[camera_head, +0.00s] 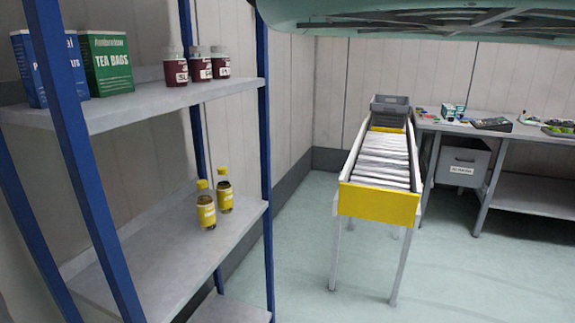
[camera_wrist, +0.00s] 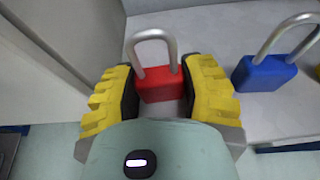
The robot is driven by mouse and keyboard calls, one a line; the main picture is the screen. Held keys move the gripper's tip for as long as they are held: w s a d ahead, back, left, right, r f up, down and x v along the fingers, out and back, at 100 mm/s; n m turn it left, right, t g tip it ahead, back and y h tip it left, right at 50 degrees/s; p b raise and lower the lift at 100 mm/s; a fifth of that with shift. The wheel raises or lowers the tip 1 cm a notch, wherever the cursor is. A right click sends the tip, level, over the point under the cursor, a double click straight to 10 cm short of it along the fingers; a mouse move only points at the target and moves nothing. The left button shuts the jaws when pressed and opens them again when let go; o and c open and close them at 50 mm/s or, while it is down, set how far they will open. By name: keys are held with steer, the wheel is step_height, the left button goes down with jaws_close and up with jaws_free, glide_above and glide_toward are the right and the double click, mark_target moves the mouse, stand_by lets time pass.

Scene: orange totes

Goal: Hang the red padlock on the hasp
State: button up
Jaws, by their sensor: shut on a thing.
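The red padlock (camera_wrist: 158,84) shows in the wrist view, its grey shackle pointing up the picture. My gripper (camera_wrist: 160,86) has its yellow and black fingers on both sides of the red body and is shut on it. The padlock appears over or on a light grey surface (camera_wrist: 200,25); I cannot tell whether it touches it. The hasp is not in view. The head view shows neither the padlock nor my gripper.
A blue padlock (camera_wrist: 265,73) lies just right of my gripper, with a bit of yellow at the right edge. A pale panel (camera_wrist: 55,45) stands close on the left. The head view shows a blue-posted shelf (camera_head: 180,100), a roller conveyor (camera_head: 378,205) and a workbench (camera_head: 535,140).

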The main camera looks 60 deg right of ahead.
steer(key=shift+c, duration=0.7)
steer(key=shift+s+r+p, duration=0.1)
steer(key=shift+r+p, duration=1.3)
steer(key=shift+r, duration=1.15)
steer(key=shift+s, duration=0.1)
steer(key=shift+s+f, duration=0.1)
steer(key=shift+s, duration=0.5)
steer(key=s+d, duration=0.2)
steer(key=s, duration=0.6)
steer(key=shift+s+d, duration=0.15)
steer(key=shift+s, duration=0.05)
